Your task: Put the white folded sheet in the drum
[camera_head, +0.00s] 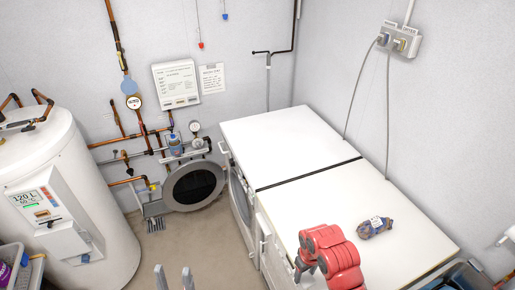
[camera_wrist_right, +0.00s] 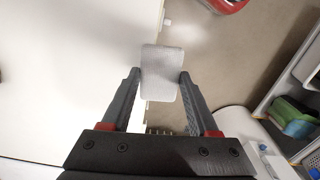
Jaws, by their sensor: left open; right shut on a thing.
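The white folded sheet (camera_wrist_right: 160,72) is a small pale rounded slab in the right wrist view. My right gripper (camera_wrist_right: 158,80) is shut on it, with one finger at each side. In the head view my right gripper (camera_head: 302,268) is partly covered by its red arm, over the front edge of the near white machine, and the sheet cannot be made out there. My left gripper (camera_head: 173,278) is open and empty at the bottom edge, over the floor. The far machine's round door (camera_head: 194,185) stands open to the left; the drum inside is hidden by the steep angle.
Two white machines (camera_head: 285,140) stand side by side along the right wall. A blue-brown object (camera_head: 375,228) with a white label lies on the near one. A water heater (camera_head: 75,200) stands left, with a basket (camera_head: 30,270) beside it. The floor (camera_head: 185,235) between is clear.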

